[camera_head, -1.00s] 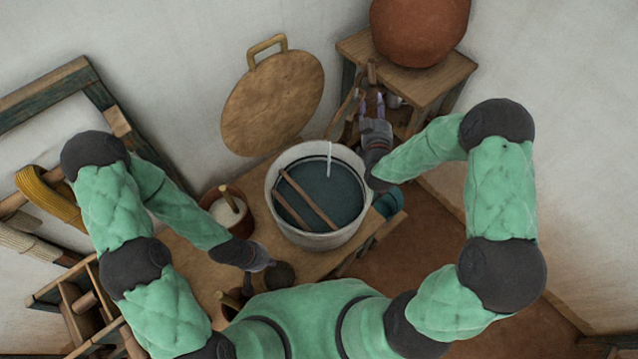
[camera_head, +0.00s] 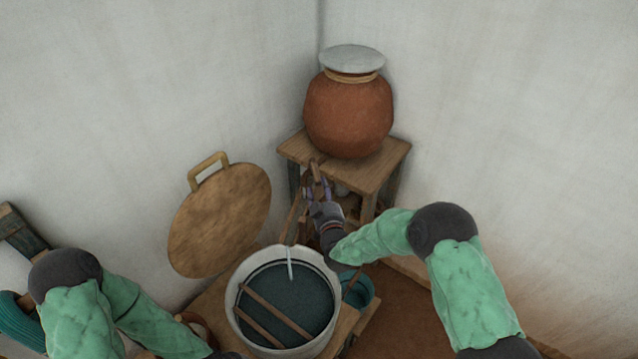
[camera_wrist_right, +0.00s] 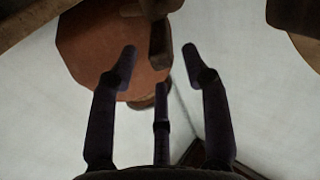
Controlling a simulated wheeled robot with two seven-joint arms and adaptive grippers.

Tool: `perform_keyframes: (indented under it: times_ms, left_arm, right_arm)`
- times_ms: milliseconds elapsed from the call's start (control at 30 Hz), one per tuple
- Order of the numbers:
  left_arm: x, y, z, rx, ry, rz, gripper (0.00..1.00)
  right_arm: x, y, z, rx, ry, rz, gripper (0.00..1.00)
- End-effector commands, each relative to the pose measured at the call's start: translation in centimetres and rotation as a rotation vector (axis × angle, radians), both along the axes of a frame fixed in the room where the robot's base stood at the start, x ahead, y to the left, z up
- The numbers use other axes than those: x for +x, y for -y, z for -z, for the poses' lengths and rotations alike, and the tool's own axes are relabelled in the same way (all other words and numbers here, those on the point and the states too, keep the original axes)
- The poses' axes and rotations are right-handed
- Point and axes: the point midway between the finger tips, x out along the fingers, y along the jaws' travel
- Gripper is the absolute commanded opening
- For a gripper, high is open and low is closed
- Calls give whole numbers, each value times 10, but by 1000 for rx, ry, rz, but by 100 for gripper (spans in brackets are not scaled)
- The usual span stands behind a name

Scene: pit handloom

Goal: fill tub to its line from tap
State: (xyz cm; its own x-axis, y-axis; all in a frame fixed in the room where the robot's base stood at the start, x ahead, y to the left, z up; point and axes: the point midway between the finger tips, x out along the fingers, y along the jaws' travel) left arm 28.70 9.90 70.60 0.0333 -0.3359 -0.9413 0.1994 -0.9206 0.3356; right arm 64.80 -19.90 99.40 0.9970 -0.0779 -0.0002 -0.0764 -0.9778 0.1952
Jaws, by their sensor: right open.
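The pale round tub (camera_head: 236,325) stands on a low wooden bench, holding dark liquid (camera_head: 300,290). A dark band runs round its inner wall, just above the liquid. A thin white streak (camera_head: 290,262), looking like falling water, reaches from the far rim to the liquid. The wooden tap (camera_head: 314,168) is below the clay pot (camera_head: 348,115). My right gripper (camera_head: 318,187) is at the tap, fingers spread. In the right wrist view, a wooden piece (camera_wrist_right: 160,42) hangs beyond the spread fingers; contact is unclear. My left gripper is cut off at the bottom edge.
The clay pot stands on a wooden stand (camera_head: 385,160) in the corner. Two sticks (camera_head: 275,315) lie across the tub. A round wooden lid (camera_head: 220,220) leans on the wall. A teal bowl (camera_head: 358,290) sits right of the tub.

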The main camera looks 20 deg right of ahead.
Motion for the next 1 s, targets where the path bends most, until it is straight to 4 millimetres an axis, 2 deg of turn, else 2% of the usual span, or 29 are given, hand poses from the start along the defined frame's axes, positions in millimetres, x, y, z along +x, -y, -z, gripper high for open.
perform_keyframes:
  times_ms: [100, 300, 667, 733, 833, 867, 1000]
  left_arm:
    - [0, 0, 4, 0, 0, 0, 0]
    - [0, 0, 6, 0, 0, 0, 0]
    - [0, 0, 6, 0, 0, 0, 0]
    - [0, 0, 6, 0, 0, 0, 0]
    - [0, 0, 6, 0, 0, 0, 0]
    - [0, 0, 6, 0, 0, 0, 0]
    - [0, 0, 6, 0, 0, 0, 0]
  right_arm:
    - [19, 1, 1, 0, 1, 0, 48]
    - [38, 3, 1, 0, 0, 0, 48]
    - [43, 4, 0, 0, 0, 0, 48]
    - [43, 4, 0, 0, 0, 0, 34]
    - [43, 4, 0, 0, 0, 0, 5]
    - [43, 4, 0, 0, -1, 0, 0]
    - [43, 4, 0, 0, -1, 0, 0]
